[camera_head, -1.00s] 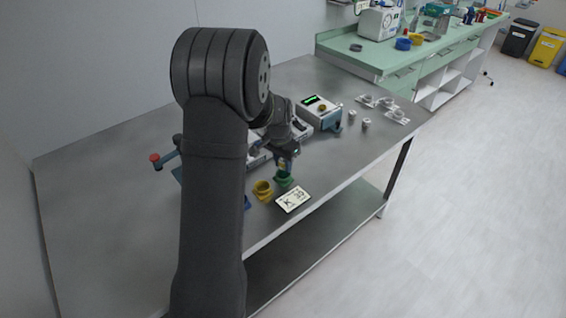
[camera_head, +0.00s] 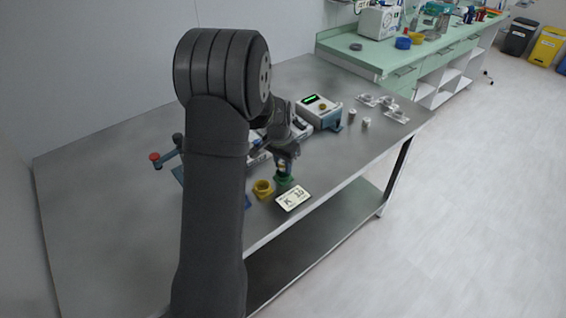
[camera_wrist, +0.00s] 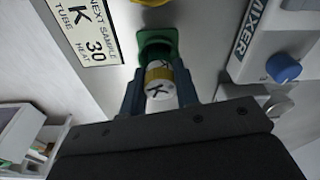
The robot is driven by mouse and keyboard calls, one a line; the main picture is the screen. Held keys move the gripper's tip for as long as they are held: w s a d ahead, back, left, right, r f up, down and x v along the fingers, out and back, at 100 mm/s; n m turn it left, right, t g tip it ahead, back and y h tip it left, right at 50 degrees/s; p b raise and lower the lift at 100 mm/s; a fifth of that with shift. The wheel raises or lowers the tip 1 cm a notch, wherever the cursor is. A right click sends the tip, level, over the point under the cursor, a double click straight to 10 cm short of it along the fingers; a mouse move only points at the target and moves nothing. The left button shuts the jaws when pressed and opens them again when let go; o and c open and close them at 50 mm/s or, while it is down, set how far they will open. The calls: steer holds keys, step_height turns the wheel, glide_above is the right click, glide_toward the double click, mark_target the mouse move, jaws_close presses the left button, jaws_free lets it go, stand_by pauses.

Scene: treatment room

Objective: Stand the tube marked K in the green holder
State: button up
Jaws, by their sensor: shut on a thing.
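My gripper (camera_wrist: 160,92) is shut on the tube marked K (camera_wrist: 158,93), which has a white top with a black K and a yellow band. The green holder (camera_wrist: 170,36) lies just beyond the tube in the wrist view. In the head view my gripper (camera_head: 284,166) is directly above the green holder (camera_head: 284,181), with the tube between its fingers. The tube's far end lines up with the holder's opening and overlaps it in the wrist view. I cannot tell how deep it is in the holder.
A card reading "next sample, tube K, heat 30" (camera_head: 293,199) lies beside the holder. A yellow holder (camera_head: 262,189) stands close on the left. A mixer with a blue knob (camera_wrist: 283,68) is near my gripper. The front right of the table is clear.

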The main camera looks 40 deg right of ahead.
mark_target(280, 164)
steer(key=shift+f, duration=0.1)
steer(key=o, duration=0.8)
steer(key=shift+c, duration=0.2)
steer(key=shift+s+a+r, duration=0.1)
steer(key=shift+a+r, duration=0.15)
steer(key=shift+r, duration=1.55)
steer(key=shift+a+r, duration=0.2)
steer(key=shift+r, duration=1.6)
steer(key=shift+s+a+r, duration=0.1)
steer(key=shift+a+r, duration=0.15)
steer(key=shift+r, duration=1.55)
steer(key=f, duration=0.6)
steer(key=d+f, duration=0.1)
steer(key=f, duration=0.2)
steer(key=shift+w, duration=0.2)
steer(key=shift+r, duration=0.15)
